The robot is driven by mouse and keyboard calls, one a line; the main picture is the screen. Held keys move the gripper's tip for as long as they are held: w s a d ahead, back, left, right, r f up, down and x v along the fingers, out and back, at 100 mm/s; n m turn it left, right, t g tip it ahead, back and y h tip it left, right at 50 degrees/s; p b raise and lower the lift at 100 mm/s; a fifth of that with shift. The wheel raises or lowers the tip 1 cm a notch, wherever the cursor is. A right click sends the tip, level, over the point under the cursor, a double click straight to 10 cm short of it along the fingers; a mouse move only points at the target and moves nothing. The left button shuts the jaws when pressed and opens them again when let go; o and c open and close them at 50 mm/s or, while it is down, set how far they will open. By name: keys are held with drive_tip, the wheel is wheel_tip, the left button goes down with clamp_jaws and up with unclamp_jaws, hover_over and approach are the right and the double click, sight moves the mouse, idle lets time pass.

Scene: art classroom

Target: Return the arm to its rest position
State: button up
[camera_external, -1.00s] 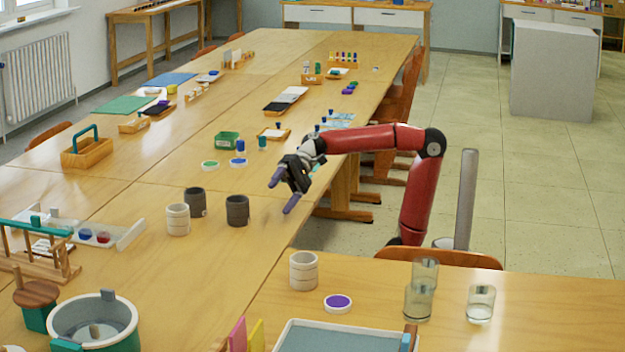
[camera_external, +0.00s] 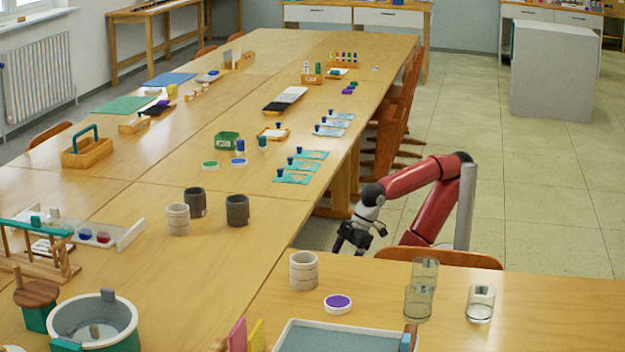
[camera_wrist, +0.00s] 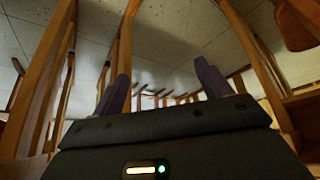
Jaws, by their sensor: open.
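My red arm is folded over the floor beside the long table's right edge in the external view. My gripper (camera_external: 358,240) hangs at the end of it, off the table edge, above the gap near the chair. In the wrist view my gripper (camera_wrist: 160,90) shows two purple fingers standing well apart with nothing between them. Beyond the fingers are wooden legs and floor. The fingertips are hard to make out in the external view.
Glasses (camera_external: 480,304) stand on the near right table. A chair back (camera_external: 440,257) is close to my arm. Open floor (camera_external: 540,200) lies to the right.

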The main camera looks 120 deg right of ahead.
wheel_tip(320, 180, up, 14)
drive_tip(key=p, duration=1.2)
